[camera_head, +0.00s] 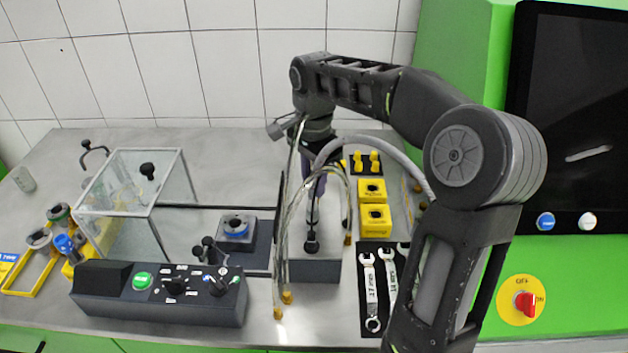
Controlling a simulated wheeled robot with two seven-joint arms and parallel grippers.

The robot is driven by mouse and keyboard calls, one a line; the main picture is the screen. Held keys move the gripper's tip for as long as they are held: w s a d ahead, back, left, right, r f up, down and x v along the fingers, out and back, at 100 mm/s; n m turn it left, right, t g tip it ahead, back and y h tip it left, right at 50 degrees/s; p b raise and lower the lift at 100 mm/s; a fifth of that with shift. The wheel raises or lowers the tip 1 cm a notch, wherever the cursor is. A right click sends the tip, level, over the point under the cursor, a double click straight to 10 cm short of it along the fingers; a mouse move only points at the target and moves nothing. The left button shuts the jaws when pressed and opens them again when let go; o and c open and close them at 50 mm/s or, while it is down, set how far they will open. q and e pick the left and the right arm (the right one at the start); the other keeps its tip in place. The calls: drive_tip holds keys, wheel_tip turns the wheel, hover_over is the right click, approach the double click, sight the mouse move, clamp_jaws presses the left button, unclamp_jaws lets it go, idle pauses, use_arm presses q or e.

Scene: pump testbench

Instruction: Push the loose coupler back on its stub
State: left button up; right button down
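My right arm reaches in from the right and bends down over a grey block unit (314,270) in the middle of the bench. Its gripper (316,190) points down among several hoses above this unit. The hoses and the wrist hide the fingertips, so I cannot tell whether they are open or shut. Grey hoses (291,190) arch around the gripper. Brass couplers (287,297) show at hose ends by the bench front, and another brass end (348,240) is right of the unit. I cannot tell which coupler is loose, and no stub is clear. My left gripper is out of view.
A black control box (158,297) and a clear-walled case (135,180) stand at left. Wrenches (369,285) lie on a dark mat, with yellow blocks (374,218) behind. A green cabinet with a red switch (524,302) borders the right. Bare bench lies front centre.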

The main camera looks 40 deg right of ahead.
drive_tip(key=shift+f, duration=0.15)
drive_tip(key=c, duration=1.2)
unclamp_jaws()
drive_tip(key=shift+r+p, duration=2.75)
drive_tip(key=shift+r, duration=0.8)
